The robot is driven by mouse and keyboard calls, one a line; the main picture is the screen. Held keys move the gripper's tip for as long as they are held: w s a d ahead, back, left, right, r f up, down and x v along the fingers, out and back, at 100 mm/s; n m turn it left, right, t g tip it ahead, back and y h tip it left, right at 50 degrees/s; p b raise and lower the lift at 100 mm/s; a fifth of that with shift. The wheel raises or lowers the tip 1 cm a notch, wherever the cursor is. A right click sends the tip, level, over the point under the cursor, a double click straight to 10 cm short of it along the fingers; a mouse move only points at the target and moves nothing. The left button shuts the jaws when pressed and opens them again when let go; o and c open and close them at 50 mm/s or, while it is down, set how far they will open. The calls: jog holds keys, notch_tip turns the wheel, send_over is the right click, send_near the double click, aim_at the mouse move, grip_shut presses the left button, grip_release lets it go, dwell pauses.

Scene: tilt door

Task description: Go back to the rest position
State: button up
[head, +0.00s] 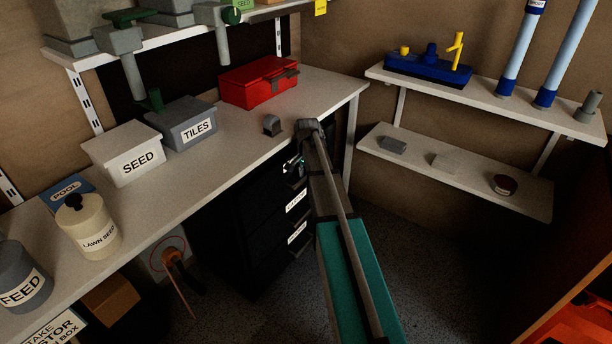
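My arm, with a teal-sided part and grey links, reaches up from the bottom edge in the head view. Its far, dark grey end (309,128) overlaps the front edge of the white worktop (215,165), in front of black drawers (262,222). I cannot make out separate fingertips there, nor whether my gripper is open or shut. No held object can be made out. I cannot tell if the arm's end touches the worktop or only overlaps it in the picture.
On the worktop are a red case (258,84), grey TILES box (184,126), white SEED box (124,154), LAWN SEED jar (90,228) and small grey block (272,126). Wall shelves (455,170) stand right. A wooden edge (570,290) is at lower right. Floor shows between.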

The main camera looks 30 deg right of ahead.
jog(key=shift+s+r, duration=0.1)
jog(key=s+a+r+n+p, duration=0.4)
jog(key=s+a+r+p, duration=0.3)
jog(key=r+p, duration=0.4)
jog(key=s+a+r+n+p, duration=0.4)
jog(key=s+a+r+p, duration=0.3)
jog(key=r+p, duration=0.4)
jog(key=s+a+r+n+p, duration=0.4)
jog(key=s+a+r+p, duration=0.4)
jog(key=r+p, duration=0.3)
jog(key=shift+a, duration=0.15)
jog(key=shift+s+r, duration=0.1)
dwell(0.4)
